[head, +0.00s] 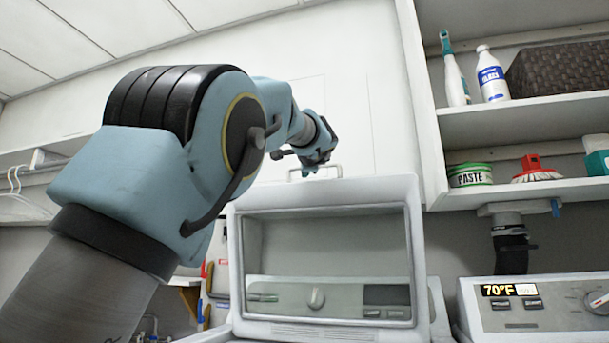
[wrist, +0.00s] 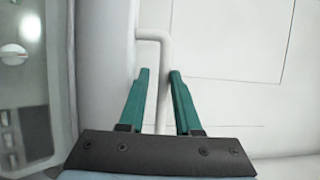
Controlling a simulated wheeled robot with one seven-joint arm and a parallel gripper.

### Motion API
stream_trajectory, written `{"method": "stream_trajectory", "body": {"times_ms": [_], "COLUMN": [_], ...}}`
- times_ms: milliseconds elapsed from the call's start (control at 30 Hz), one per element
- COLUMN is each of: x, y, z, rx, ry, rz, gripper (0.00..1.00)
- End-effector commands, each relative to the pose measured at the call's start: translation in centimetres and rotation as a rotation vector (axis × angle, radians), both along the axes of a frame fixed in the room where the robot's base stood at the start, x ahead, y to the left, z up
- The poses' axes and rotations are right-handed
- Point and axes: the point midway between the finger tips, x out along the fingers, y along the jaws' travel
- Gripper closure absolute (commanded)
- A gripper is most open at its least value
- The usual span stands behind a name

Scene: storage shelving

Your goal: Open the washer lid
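The washer lid (head: 413,250) stands raised and close to upright, with its framed window facing me in the head view. A pale bar handle (head: 338,166) sits on its top edge. In the wrist view the handle (wrist: 163,60) runs down between the two green fingers of my gripper (wrist: 158,72). The fingers are apart, and I see no firm grip on the bar. In the head view my gripper (head: 310,168) is at the top of the lid, beside the handle. The lower part of the handle is partly hidden by my gripper in the wrist view.
The washer control panel (head: 340,293) shows through the lid window. At right, a shelf (head: 530,115) holds bottles, a basket and a paste tin. A second machine with a 70°F display (head: 510,290) stands below it. A wall lies behind the lid.

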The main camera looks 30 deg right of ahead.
Motion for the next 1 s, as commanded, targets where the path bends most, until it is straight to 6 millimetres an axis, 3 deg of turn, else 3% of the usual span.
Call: {"method": "stream_trajectory", "body": {"times_ms": [200,400,1000], "x": [-4.3,-7.0,-7.8], "y": [1.4,2.4,2.8], "z": [-1.0,-0.9,-0.7], "rx": [-0.002,-0.002,0.000], "ry": [0.002,0.002,0.001], "rz": [-0.006,-0.004,-0.001], "gripper": [0.69,0.69,0.69]}}
